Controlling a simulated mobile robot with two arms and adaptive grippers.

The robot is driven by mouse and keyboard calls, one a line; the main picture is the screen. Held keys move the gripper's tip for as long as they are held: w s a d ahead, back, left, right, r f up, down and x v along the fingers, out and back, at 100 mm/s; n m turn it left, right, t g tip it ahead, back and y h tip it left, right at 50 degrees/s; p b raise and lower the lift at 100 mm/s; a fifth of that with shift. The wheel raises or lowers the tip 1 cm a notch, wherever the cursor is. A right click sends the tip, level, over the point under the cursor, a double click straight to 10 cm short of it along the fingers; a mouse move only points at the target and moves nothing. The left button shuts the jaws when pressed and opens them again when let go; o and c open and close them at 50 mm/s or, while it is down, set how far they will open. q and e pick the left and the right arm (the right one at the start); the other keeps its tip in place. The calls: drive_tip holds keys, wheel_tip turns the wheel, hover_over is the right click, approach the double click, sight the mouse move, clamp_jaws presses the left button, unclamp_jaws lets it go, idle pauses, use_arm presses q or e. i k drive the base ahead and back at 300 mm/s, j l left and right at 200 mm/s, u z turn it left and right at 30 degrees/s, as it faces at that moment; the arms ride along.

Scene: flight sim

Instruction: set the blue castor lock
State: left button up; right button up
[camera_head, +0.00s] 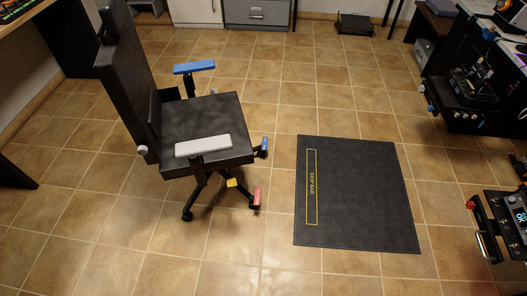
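A black office chair (205,125) stands on the tiled floor at the left of the middle, its tall backrest to the left. A small blue castor lock (264,146) shows at the chair base's right side, by a dark castor just right of the seat. A red tab (256,198) sits at a nearer castor, and a yellow tab (231,183) is lower under the seat. The lock is too small to tell its position. The far castors are hidden by the seat. Neither of my grippers is in view.
A black mat (365,215) lies flat right of the chair. The chair has a blue armrest (194,67) and a grey one (203,146). Dark equipment (470,85) and a panel (500,220) stand along the right edge. Tiles in front of the chair are clear.

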sight(265, 147)
drive_tip(key=i+l+u, duration=0.15)
drive_tip(key=u, duration=0.75)
drive_tip(key=i+l+u, duration=0.2)
drive_tip(key=l+u, duration=0.15)
drive_tip(key=l, duration=0.4)
drive_tip(key=i+l+u, duration=0.1)
drive_tip(key=l+u, duration=0.3)
drive_tip(key=l, duration=0.4)
drive_tip(key=l+u, duration=0.35)
drive_tip(key=l, duration=0.45)
